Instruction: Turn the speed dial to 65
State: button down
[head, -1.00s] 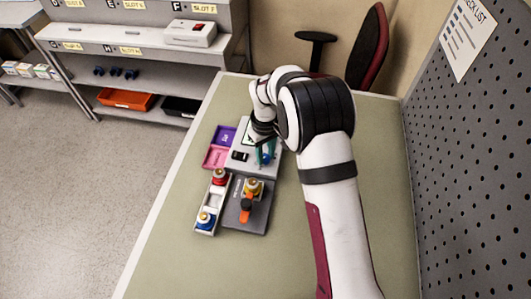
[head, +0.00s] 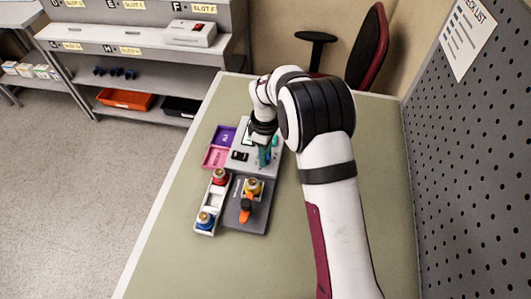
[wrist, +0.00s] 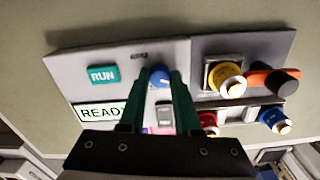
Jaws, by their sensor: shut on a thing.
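The pump panel (wrist: 75,72) lies on the table and carries a green RUN button (wrist: 103,75), a READY display (wrist: 100,113) and a rocker switch (wrist: 165,115). The blue speed dial (wrist: 159,77) sits near the panel's edge, with a white mark on it. My gripper (wrist: 159,82) is over the panel, its two green fingers shut on either side of the dial. In the head view my gripper (head: 265,158) is lowered onto the panel and hides most of the dial. I cannot read the dial's number.
A grey unit with a yellow-ringed knob (wrist: 226,78) and an orange-and-black handle (wrist: 275,80) adjoins the panel. A tray (head: 213,199) holds red- and blue-capped items. Purple (head: 222,136) and pink (head: 215,157) bins stand left of the panel. The table's right side is clear below my arm.

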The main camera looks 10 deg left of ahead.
dwell(0.4)
jog(key=c, duration=0.6)
grip_release()
notch_tip(320, 180, up, 16)
jog(key=shift+d, duration=0.1)
